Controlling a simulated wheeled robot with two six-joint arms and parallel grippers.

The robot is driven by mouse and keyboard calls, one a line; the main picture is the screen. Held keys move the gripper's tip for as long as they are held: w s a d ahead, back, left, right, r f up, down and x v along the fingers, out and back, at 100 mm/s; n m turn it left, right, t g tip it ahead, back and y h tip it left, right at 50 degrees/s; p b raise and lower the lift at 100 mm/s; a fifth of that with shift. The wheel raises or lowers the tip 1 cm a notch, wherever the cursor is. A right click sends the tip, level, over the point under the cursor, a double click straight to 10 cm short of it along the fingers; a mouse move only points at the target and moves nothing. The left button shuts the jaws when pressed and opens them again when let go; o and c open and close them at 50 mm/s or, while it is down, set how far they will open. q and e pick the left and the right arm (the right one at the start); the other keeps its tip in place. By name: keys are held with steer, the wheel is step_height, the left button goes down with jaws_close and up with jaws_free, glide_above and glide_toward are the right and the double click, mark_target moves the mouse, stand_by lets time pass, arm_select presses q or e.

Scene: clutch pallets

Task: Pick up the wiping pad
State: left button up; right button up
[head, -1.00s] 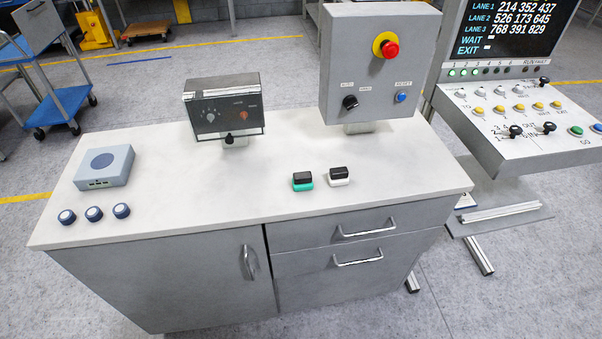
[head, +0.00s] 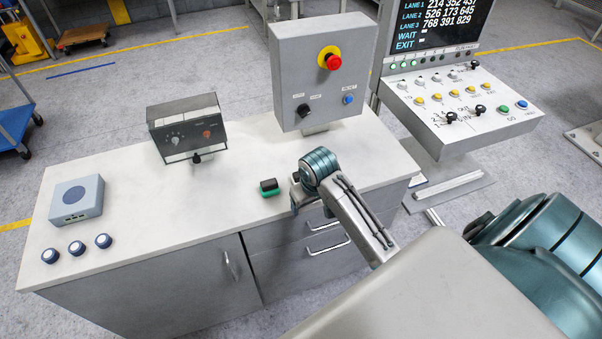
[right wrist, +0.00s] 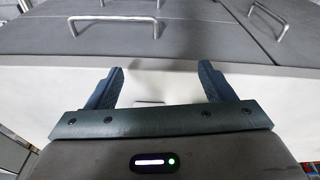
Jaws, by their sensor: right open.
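A small pad-like block with a green base and black top (head: 269,187) lies on the bench, left of my right gripper. A similar block with a white base showed to its right earlier; my right arm now covers that spot in the head view. I cannot tell which block is the wiping pad. My right gripper (head: 296,193) is low over the front of the bench, partly hidden by its own wrist. In the right wrist view its two fingers (right wrist: 160,82) are apart, with a small pale edge (right wrist: 150,103) between them, too little to identify. My left gripper is out of view.
The white bench top (head: 120,220) is clear at its middle. A grey control box with a red button (head: 322,75) and a dark meter box (head: 186,128) stand at the back. A grey-blue device (head: 76,199) and several round knobs (head: 77,248) are at left.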

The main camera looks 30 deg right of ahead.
steer(key=shift+m+g, duration=0.4)
steer(key=shift+m, duration=0.3)
steer(key=w+d+r, duration=0.1)
steer(key=w+r, duration=0.2)
steer(key=w+d+r, duration=0.1)
steer(key=w+r, duration=0.2)
steer(key=w+d+r, duration=0.2)
steer(key=w+r, duration=0.1)
steer(key=shift+w+r, duration=0.1)
steer(key=shift+w, duration=0.1)
steer(key=shift+w+f, duration=0.15)
steer(key=shift+f, duration=0.05)
steer(key=f, duration=0.4)
steer(key=shift+w+f, duration=0.15)
steer(key=shift+w, duration=0.05)
steer(key=shift+f+p, duration=0.5)
steer(key=shift+p, duration=0.15)
step_height(320, 180, down, 3)
steer(key=shift+w+f+p, duration=0.1)
steer(key=shift+f+p, duration=0.1)
steer(key=shift+p, duration=0.8)
steer(key=shift+w+f, duration=0.1)
steer(key=shift+f, duration=0.55)
steer(key=c, duration=1)
steer(key=shift+c, duration=0.2)
steer(key=shift+r, duration=0.1)
